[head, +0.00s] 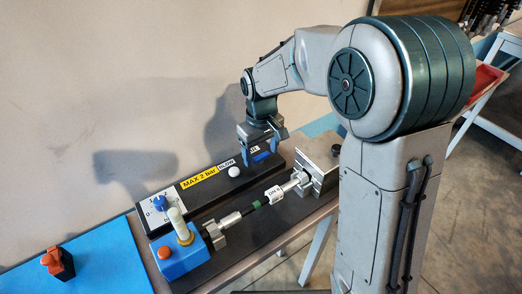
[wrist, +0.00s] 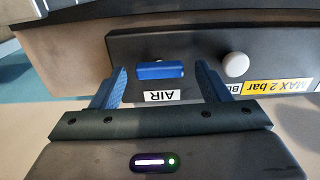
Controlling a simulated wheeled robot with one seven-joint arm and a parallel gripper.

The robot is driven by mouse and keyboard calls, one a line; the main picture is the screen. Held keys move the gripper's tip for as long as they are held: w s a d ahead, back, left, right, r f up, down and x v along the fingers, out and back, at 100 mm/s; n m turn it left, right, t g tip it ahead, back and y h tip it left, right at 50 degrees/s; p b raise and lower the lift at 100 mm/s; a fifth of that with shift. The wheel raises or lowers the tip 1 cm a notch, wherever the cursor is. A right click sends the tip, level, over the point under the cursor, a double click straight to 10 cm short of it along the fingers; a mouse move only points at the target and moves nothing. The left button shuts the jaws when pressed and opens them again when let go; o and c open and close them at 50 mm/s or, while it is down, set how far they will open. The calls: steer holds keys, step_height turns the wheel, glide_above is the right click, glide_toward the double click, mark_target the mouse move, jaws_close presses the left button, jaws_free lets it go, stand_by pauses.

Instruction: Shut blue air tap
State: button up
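The blue air tap (wrist: 160,70) is a short blue bar handle on the dark panel, beside a white AIR label (wrist: 160,95). In the wrist view the bar lies roughly along the panel's length. In the head view the tap (head: 262,156) shows below my gripper, near the panel's right end. My gripper (head: 262,145) points down over it. In the wrist view the open blue fingers (wrist: 161,69) stand to either side of the bar, with a gap on both sides. Whether the fingertips reach down to the handle's height, I cannot tell.
A white knob (head: 234,172) sits beside the tap, near a yellow MAX 2 bar label (head: 199,178). In front are a clamped rod assembly (head: 257,204), a metal block (head: 318,165) and a blue box with an orange button (head: 180,258). A wall stands close behind.

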mark_target(261, 155)
step_height(261, 155, up, 14)
stand_by(0.6)
steer(key=shift+f, duration=0.15)
steer(key=s+d+f+m+t, duration=0.1)
steer(key=s+d+f+m, duration=0.2)
steer(key=s+d, duration=0.4)
steer(key=s+d+f+m+t, duration=0.1)
steer(key=s+d+f+m, duration=0.2)
steer(key=s+d, duration=0.4)
steer(key=s+m, duration=0.1)
steer(key=s, duration=0.3)
steer(key=shift+s+d+t+p, duration=0.15)
steer(key=shift+d+t+p, duration=0.2)
steer(key=shift+t, duration=0.05)
steer(key=shift+f, duration=0.1)
